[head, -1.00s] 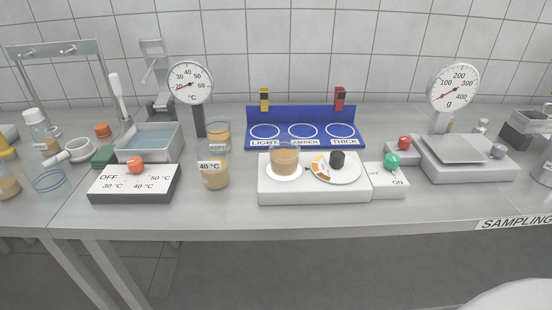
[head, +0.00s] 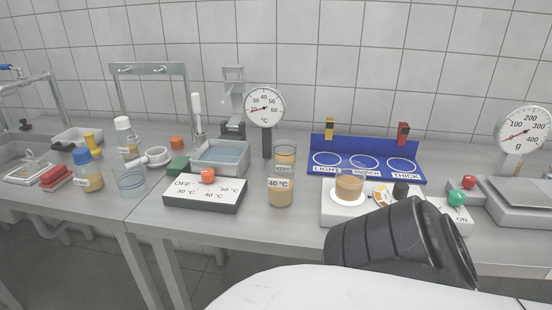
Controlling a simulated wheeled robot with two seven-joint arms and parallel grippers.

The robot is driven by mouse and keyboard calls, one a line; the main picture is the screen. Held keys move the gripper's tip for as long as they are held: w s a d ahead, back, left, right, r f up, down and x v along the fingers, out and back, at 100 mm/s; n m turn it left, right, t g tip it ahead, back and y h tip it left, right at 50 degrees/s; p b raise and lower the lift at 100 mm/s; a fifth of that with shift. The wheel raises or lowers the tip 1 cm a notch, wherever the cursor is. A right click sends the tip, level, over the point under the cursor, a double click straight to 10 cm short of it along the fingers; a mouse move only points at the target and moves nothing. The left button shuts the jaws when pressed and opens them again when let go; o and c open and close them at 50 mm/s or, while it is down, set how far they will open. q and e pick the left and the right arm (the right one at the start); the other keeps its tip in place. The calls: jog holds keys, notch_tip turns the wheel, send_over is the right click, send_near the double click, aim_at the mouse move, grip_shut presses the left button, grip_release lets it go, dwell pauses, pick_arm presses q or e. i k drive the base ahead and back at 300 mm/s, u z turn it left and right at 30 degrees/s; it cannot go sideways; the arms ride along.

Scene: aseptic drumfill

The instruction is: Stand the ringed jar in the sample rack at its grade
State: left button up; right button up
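The blue sample rack (head: 318,146) stands against the back, with white circles marked LIGHT, a partly hidden middle grade, and THICK. I see no jar in its circles. A jar of amber-brown product (head: 349,187) stands upright on a white disc on the white tester box (head: 336,216). A clear glass with blue bands (head: 131,181) stands at the left. I cannot tell for certain which vessel is the ringed jar. A black link of my arm crosses the lower right and hides part of the tester. Neither gripper shows.
A jar labelled 40 °C (head: 280,197) and another jar (head: 285,152) behind it stand left of the tester. The heater control box (head: 203,193), water bath (head: 222,157), dial thermometer (head: 265,107) and scale (head: 520,200) are also near. Some front worktop is clear.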

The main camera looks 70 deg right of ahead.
aim_at(364, 162)
jog(key=u, duration=0.1)
jog(key=i, duration=1.3)
jog(key=z, duration=3.45)
